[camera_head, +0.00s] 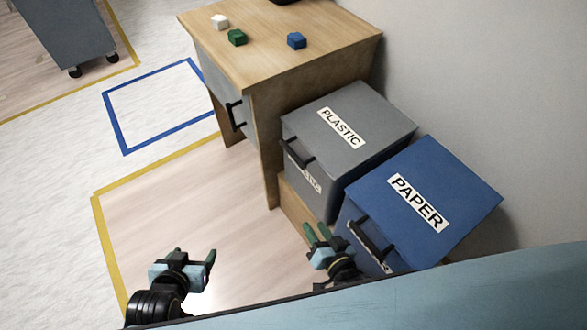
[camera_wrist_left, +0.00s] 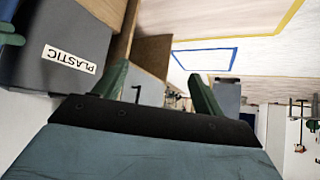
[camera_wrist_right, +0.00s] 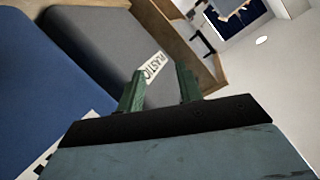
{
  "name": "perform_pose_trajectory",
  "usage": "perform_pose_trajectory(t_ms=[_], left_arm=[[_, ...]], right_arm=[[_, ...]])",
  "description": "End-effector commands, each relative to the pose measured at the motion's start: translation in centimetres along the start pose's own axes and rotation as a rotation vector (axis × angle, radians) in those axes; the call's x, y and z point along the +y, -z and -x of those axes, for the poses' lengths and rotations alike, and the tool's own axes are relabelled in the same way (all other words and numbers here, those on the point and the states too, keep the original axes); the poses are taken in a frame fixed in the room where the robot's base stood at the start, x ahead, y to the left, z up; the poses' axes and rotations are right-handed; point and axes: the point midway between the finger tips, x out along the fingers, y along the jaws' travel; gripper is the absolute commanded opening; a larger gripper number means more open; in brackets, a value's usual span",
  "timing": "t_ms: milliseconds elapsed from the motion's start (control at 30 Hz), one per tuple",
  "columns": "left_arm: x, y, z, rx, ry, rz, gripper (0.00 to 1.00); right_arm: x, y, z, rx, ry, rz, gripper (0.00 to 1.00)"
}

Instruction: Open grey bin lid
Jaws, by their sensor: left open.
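The grey bin's lid (camera_head: 372,112) lies flat and closed, with a white PLASTIC label on top and a dark handle (camera_head: 297,156) at its front edge. The bin's front (camera_head: 318,192) carries another label, partly hidden by the handle. The bin also shows in the left wrist view (camera_wrist_left: 35,60) and the right wrist view (camera_wrist_right: 100,45). My left gripper (camera_head: 195,252) is open and empty over the floor, left of the bins. My right gripper (camera_head: 316,228) is partly open and empty, in front of the bins and below the handle, apart from it in the picture.
A blue PAPER bin (camera_head: 455,190) stands right beside the grey bin, its lid closed. A wooden desk (camera_head: 300,55) with a drawer stands behind the grey bin and holds small white, green and blue blocks. A wall is at the right. The floor (camera_head: 170,205) at left is clear.

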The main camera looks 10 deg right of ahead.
Motion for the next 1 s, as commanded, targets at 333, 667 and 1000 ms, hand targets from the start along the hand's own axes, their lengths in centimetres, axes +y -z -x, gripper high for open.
perform_pose_trajectory(t_ms=[333,667,1000], left_arm=[[0.3,8.1,5.2,0.278,-0.007,0.0,0.7],[0.5,10.8,8.4,0.385,-0.011,0.0,0.7],[1.5,15.1,10.2,0.671,-0.036,0.0,0.7]], right_arm=[[-3.7,5.0,-3.2,0.388,0.188,-0.279,0.36],[-4.8,7.3,-3.5,0.495,0.243,-0.372,0.36],[-5.5,10.0,-8.2,0.495,0.243,-0.372,0.36]])
